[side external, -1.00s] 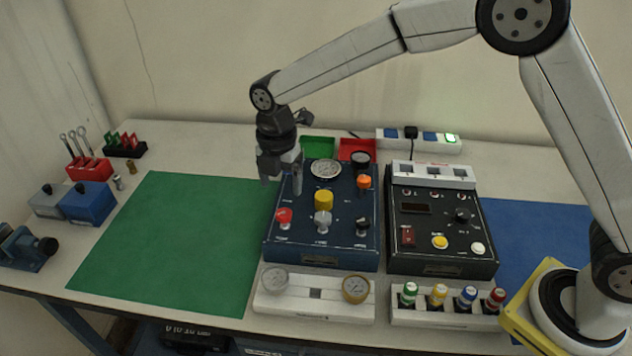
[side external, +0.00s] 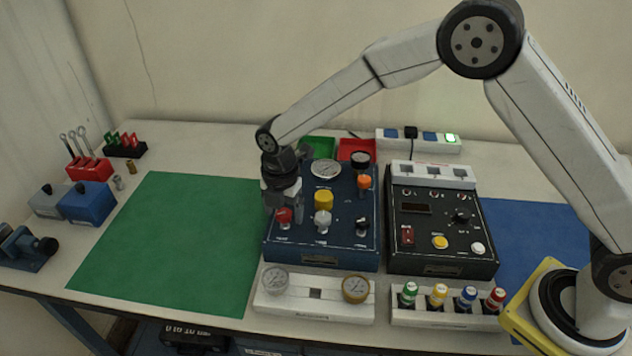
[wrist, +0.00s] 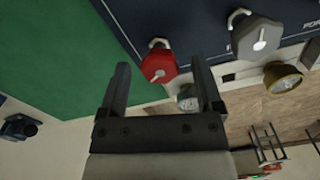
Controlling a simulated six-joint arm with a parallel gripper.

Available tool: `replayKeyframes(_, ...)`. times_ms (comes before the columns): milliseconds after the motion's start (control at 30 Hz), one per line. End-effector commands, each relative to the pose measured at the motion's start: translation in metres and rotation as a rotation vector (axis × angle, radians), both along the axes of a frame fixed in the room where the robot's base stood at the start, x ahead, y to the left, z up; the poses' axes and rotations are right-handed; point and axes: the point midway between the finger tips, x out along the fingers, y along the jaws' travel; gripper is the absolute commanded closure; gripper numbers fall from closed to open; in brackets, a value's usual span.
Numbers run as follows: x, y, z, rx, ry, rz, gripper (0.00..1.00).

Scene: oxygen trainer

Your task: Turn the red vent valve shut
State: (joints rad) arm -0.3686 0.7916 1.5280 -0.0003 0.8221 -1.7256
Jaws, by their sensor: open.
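The red vent valve (side external: 284,215) is a red knob with a white pointer mark at the lower left of the dark blue trainer panel (side external: 340,254). It also shows in the wrist view (wrist: 160,64), seen between and beyond the fingertips. My gripper (side external: 284,209) is at the valve in the side view, its fingers partly overlapping the knob. In the wrist view my gripper (wrist: 160,75) is open, with one finger on each side of the knob. I cannot tell whether either finger touches it.
A grey knob (side external: 322,220) and a black knob (side external: 362,226) stand right of the valve, with a yellow knob (side external: 324,200) behind. A white gauge block (side external: 315,294) lies in front. The green mat (side external: 165,245) at left is clear.

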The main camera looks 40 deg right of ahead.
Motion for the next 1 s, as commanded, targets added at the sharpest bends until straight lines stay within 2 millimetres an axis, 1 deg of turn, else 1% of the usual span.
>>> replayKeyframes(167, 0.0000, 0.0000, 0.0000, 0.000, 0.000, 0.000, 0.16)
replayKeyframes(200, 0.0000, 0.0000, 0.0000, 0.000, 0.000, 0.000, 0.23)
replayKeyframes(267, 0.0000, 0.0000, 0.0000, 0.000, 0.000, 0.000, 0.42)
replayKeyframes(300, 0.0001, 0.0001, 0.0001, 0.000, 0.000, 0.000, 0.55)
replayKeyframes(367, 0.0000, 0.0000, 0.0001, 0.000, 0.000, 0.000, 0.74)
replayKeyframes(400, 0.0001, 0.0001, 0.0002, 0.000, 0.000, 0.000, 0.86)
replayKeyframes(433, 0.0001, 0.0001, 0.0002, 0.000, 0.000, 0.000, 0.96)
replayKeyframes(467, 0.0001, 0.0001, 0.0002, 0.000, 0.000, 0.000, 1.00)
replayKeyframes(767, 0.0001, 0.0001, 0.0004, 0.000, 0.000, -0.020, 1.00)
replayKeyframes(1000, 0.0001, 0.0000, 0.0005, 0.000, 0.000, -0.108, 1.00)
